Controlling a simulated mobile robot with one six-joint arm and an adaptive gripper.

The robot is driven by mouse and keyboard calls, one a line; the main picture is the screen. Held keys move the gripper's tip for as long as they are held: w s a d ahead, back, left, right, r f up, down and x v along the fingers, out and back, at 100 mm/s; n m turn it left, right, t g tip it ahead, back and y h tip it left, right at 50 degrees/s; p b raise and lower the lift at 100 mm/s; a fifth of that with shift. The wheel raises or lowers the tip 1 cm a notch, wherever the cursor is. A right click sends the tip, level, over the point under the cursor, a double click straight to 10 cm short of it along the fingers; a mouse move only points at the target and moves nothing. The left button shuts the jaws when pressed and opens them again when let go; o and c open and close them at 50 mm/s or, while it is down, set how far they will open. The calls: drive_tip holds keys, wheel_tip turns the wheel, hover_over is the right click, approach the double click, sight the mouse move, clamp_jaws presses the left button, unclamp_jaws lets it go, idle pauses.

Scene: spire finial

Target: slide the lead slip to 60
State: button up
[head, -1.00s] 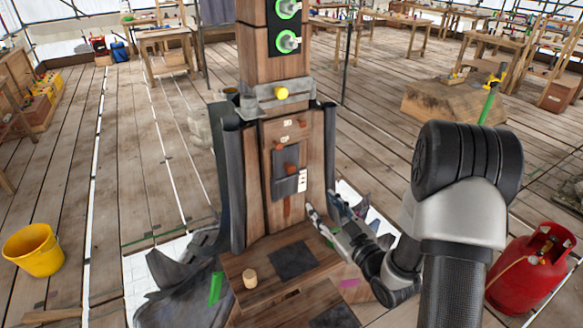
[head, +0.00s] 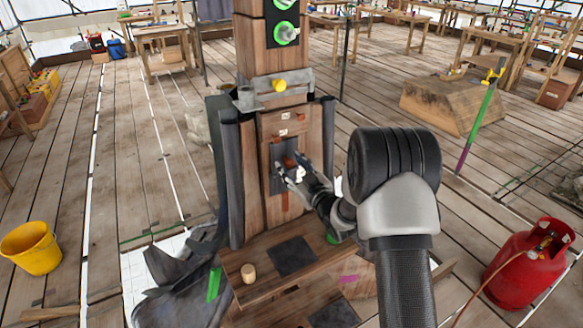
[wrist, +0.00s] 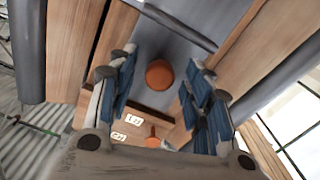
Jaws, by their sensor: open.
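The lead slip (head: 279,151) is a grey plate set in the wooden front of the post, with an orange-brown knob (wrist: 159,73) on it. The slip also shows in the wrist view (wrist: 172,38). My gripper (head: 289,166) is at the slip, coming from the lower right, and covers part of it. In the wrist view my gripper (wrist: 164,62) is open, its blue-padded fingers on both sides of the knob with gaps to each. The white scale strip beside the slip is mostly hidden by my gripper. I cannot read its marks.
A second orange knob (wrist: 152,141) and small white labels (wrist: 133,121) sit on the wood near the slip. A yellow knob (head: 279,85) is above. A wooden ledge (head: 262,290) with a small wooden cylinder (head: 248,273) lies below. A red gas bottle (head: 530,262) stands at right.

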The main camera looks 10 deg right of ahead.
drive_tip(key=shift+w, duration=0.25)
drive_tip(key=shift+c, duration=0.6)
clamp_jaws()
